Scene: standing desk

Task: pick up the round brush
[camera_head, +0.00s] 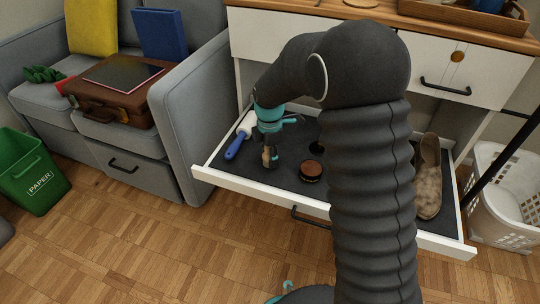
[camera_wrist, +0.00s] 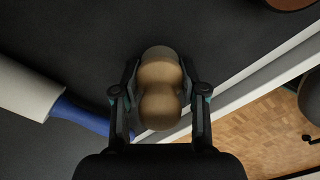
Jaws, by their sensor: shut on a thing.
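My gripper (camera_head: 268,150) is low over the open drawer, its fingers closed on both sides of a tan, two-lobed thing (camera_wrist: 160,88). In the head view this thing (camera_head: 268,158) is a small brown shape under my gripper, partly hidden. I cannot tell whether it is a brush, or whether it touches the drawer floor. A separate round thing with a brown top and dark sides (camera_head: 311,171), which looks like a round brush or a tin, sits in the drawer to the right. Its edge shows at the wrist view's top right (camera_wrist: 292,3).
The white drawer (camera_head: 230,181) has a dark lining. A blue-handled roller (camera_head: 236,146) lies left of my gripper, also in the wrist view (camera_wrist: 82,118). A dark item (camera_head: 317,147) is behind the round thing. A brown shoe (camera_head: 428,185) lies at the drawer's right.

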